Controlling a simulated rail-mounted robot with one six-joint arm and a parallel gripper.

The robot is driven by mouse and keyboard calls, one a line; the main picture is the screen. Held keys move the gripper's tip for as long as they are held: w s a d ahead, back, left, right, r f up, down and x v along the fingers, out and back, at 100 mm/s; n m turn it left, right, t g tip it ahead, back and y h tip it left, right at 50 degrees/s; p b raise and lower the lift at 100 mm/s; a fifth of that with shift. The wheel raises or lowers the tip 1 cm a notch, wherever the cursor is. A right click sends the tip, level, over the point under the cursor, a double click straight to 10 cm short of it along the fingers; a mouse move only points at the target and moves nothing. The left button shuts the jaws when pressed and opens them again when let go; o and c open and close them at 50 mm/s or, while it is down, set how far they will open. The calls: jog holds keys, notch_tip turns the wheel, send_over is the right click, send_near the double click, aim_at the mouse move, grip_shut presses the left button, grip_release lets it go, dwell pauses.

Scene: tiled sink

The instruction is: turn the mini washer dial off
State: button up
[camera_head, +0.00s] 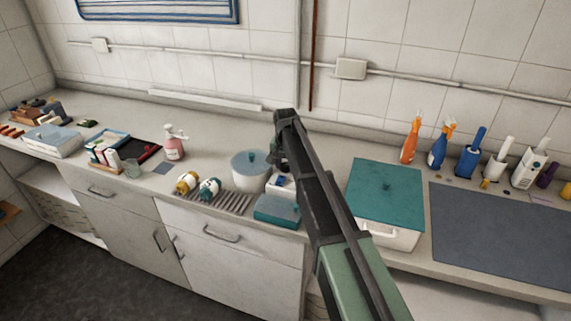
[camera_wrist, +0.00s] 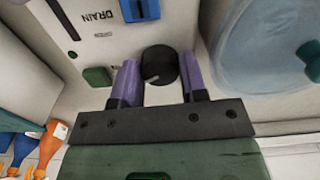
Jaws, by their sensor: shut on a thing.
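The mini washer's white control panel (camera_wrist: 88,22) fills the upper left of the wrist view, with the word DRAIN upside down. Its round black dial (camera_wrist: 158,58) has a short light mark near its lower left edge. My gripper (camera_wrist: 159,68) is shut on the dial, one purple finger on each side. In the head view, part of the white panel (camera_head: 281,186) shows beside my dark gripper (camera_head: 279,166), which hides the dial. The round washer tub (camera_head: 250,182) with a translucent bluish lid stands left of it.
A blue switch (camera_wrist: 140,9) and a green button (camera_wrist: 97,77) lie near the dial. A teal-topped box (camera_head: 277,210) stands in front of the panel. A larger teal-lidded bin (camera_head: 385,190) is to the right. Yellow and teal bottles lie on a rack (camera_head: 230,203) at the left.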

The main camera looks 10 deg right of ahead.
aim_at(286, 165)
jog(key=n, duration=1.2)
jog(key=shift+n, duration=0.3)
dwell(0.4)
jog(key=o, duration=0.6)
jog(key=shift+o, duration=0.2)
notch_tip(286, 165, up, 11)
jog(key=p, duration=1)
jog(key=shift+f+p, duration=0.15)
jog(key=shift+p, duration=0.25)
